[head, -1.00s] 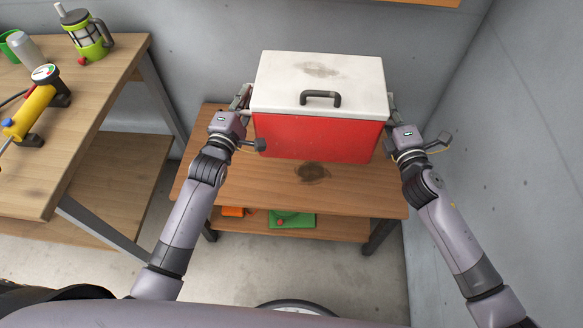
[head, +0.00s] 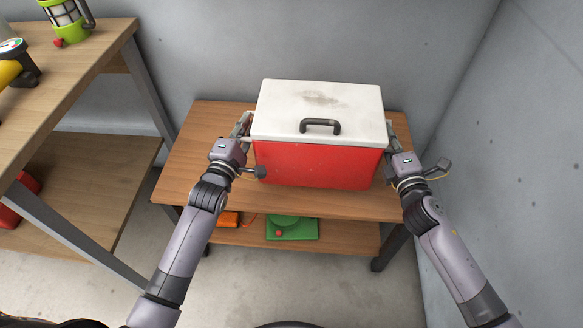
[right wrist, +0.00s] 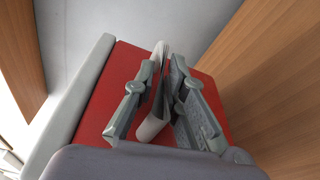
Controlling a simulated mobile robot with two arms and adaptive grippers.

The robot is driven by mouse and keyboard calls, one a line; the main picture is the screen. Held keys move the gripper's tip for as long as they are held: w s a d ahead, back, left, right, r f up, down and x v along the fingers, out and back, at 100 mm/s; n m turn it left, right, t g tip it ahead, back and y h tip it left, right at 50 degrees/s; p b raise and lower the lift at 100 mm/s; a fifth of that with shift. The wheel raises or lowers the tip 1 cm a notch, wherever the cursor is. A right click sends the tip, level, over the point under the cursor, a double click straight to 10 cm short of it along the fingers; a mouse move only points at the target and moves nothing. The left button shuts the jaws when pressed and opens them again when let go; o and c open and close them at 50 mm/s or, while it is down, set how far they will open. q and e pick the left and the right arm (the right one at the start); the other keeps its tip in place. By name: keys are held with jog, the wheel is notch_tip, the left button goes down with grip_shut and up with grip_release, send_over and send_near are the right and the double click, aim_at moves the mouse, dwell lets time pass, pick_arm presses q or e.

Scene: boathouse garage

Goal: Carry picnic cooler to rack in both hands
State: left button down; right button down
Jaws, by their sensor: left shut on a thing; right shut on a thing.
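The picnic cooler (head: 315,165) has a red body and a scuffed white lid with a dark handle on top. It is level over the top board of the wooden rack (head: 195,165); I cannot tell whether its underside touches the board. My left gripper (head: 246,128) is shut on the cooler's left side handle. My right gripper (head: 391,138) is shut on the right side handle. In the right wrist view my right gripper's fingers (right wrist: 160,95) close around a pale side handle (right wrist: 152,122) against the red wall. The left fingertips are partly hidden.
The rack's lower shelf holds a green item (head: 292,229) and an orange item (head: 228,219). A wooden workbench (head: 75,65) with a green-framed jug (head: 66,16) stands at left. Concrete walls close in behind and at right. Board is free left of the cooler.

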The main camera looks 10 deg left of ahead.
pick_arm(q)
jog(key=shift+a+f+b, duration=0.1)
jog(key=shift+f+b, duration=0.35)
jog(key=shift+f, duration=0.15)
pick_arm(e)
jog(key=shift+d+f, duration=0.1)
jog(key=shift+f, duration=0.55)
pick_arm(q)
jog(key=shift+f, duration=0.2)
pick_arm(e)
jog(key=shift+f, duration=0.15)
